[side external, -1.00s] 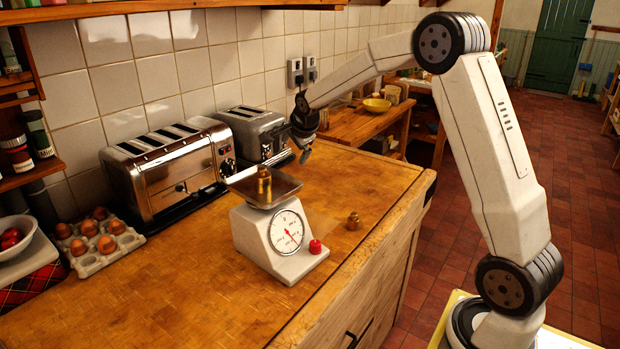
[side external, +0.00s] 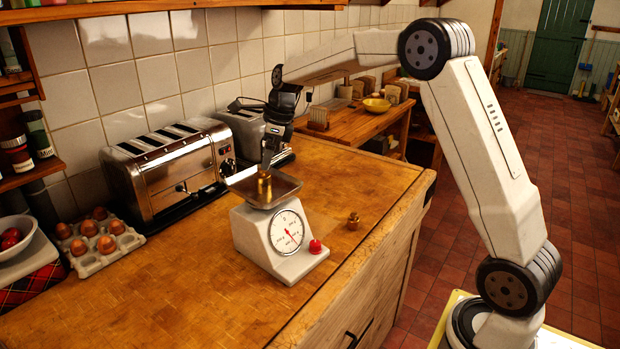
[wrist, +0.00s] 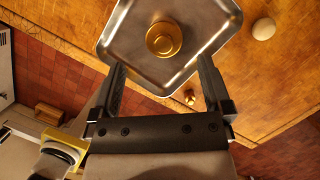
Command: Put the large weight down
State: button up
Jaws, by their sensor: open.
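The large brass weight (side external: 264,190) stands upright in the metal pan (side external: 287,188) of the white kitchen scale (side external: 257,238). My gripper (side external: 266,172) points down just above the pan at the weight. In the wrist view my gripper (wrist: 161,66) is open, with one finger on each side below the weight (wrist: 163,39) in the picture. The fingers reach over the near rim of the pan (wrist: 120,38) there. No grip on the weight shows. A smaller brass weight (side external: 353,221) stands on the counter right of the scale; the wrist view shows it too (wrist: 190,97).
A chrome toaster (side external: 165,175) and a second toaster (side external: 240,132) stand along the tiled wall behind the scale. An egg tray (side external: 100,248) is at the left. The wooden counter (side external: 170,300) is clear at the front left.

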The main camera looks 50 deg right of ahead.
aim_at(260, 174)
jog(key=shift+x, duration=0.9)
jog(key=shift+w+x, duration=0.2)
jog(key=shift+x, duration=2.4)
jog(key=shift+d, duration=0.1)
